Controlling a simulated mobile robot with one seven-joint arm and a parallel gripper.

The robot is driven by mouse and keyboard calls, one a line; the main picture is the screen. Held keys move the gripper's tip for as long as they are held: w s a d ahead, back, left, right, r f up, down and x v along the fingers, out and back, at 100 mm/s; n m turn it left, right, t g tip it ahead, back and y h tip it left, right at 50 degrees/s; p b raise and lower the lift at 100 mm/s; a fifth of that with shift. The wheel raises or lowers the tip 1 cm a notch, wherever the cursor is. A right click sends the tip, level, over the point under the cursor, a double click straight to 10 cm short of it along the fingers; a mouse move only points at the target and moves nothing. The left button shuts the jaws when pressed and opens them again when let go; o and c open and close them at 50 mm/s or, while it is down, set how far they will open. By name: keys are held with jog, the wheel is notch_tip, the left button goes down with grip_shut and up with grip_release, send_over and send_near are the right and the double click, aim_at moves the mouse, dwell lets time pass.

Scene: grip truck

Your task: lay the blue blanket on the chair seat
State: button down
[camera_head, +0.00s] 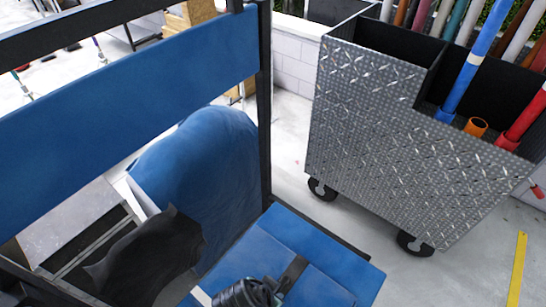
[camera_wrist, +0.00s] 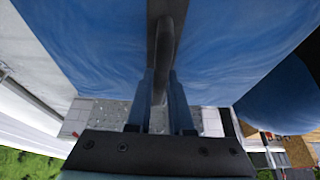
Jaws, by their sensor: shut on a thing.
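A flat blue folded cloth, seemingly the blue blanket (camera_head: 335,267), lies at the lower middle with a dark strap across it. My gripper (camera_head: 268,288) is at its near side, partly cut off by the picture's bottom edge. In the wrist view the blanket (camera_wrist: 90,45) spreads to both sides, and the dark strap (camera_wrist: 165,45) runs between the fingers of my gripper (camera_wrist: 162,105), which is shut on it. The chair (camera_head: 120,75) has a blue back and black frame at the left. I cannot clearly make out its seat.
A rounded blue cloth-like form (camera_head: 205,155) shows below the chair back, with a dark cloth (camera_head: 150,255) before it. A metal cart (camera_head: 400,140) with coloured tubes stands at the right. Pale floor is clear between the cart and the blanket.

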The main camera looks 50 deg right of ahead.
jog(key=shift+w+f, duration=0.1)
jog(key=c, duration=0.8)
grip_release()
jog(key=v, duration=1.2)
